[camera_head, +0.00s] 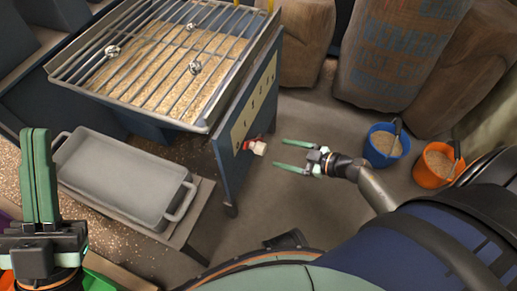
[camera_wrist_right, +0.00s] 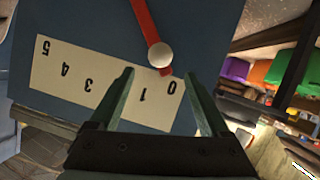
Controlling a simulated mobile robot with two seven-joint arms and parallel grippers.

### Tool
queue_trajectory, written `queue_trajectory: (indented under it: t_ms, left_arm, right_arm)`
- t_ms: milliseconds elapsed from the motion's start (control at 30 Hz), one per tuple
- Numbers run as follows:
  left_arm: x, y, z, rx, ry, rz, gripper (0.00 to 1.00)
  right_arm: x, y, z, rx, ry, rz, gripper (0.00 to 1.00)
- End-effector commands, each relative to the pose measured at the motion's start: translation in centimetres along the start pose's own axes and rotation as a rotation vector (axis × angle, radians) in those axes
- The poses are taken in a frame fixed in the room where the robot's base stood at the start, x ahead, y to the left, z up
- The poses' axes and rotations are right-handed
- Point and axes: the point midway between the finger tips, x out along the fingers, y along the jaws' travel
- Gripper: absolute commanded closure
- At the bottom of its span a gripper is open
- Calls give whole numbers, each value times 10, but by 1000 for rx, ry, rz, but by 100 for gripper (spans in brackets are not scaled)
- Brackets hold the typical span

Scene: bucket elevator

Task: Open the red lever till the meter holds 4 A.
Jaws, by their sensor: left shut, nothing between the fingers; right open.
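The red lever (camera_wrist_right: 145,20) with its round pale knob (camera_wrist_right: 160,54) is on the blue side panel of the grated hopper. In the right wrist view, its tip points close to the 0 of a cream scale (camera_wrist_right: 105,90) numbered 0 to 5, seen upside down. In the head view the knob (camera_head: 259,148) sticks out from the panel. My right gripper (camera_head: 279,154) is open and empty, a short gap to the right of the knob. In the wrist view its fingers flank the knob. My left gripper (camera_head: 39,140) is shut and empty at the left.
A blue bucket (camera_head: 380,160) and an orange bucket (camera_head: 425,180) stand at the right. Sacks (camera_head: 400,50) line the back.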

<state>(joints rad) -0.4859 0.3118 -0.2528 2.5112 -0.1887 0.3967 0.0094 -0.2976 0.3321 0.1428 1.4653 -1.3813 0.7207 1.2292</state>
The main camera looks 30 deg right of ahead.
Motion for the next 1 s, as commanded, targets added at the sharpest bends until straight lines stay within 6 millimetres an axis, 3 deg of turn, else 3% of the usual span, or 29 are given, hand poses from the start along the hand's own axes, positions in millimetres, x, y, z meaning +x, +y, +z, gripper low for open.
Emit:
queue_trajectory:
  t_ms: [200,433,867,1000]
  left_arm:
    - [-18,12,21,13,-16,8,100]
    - [-30,19,34,25,-28,16,100]
    - [-32,22,37,30,-32,19,100]
    - [-32,22,37,29,-32,19,100]
  right_arm:
    - [50,-1,3,0,5,1,19]
    - [85,-1,3,0,3,1,19]
    - [96,0,0,1,0,0,19]
    - [96,0,0,1,1,0,32]
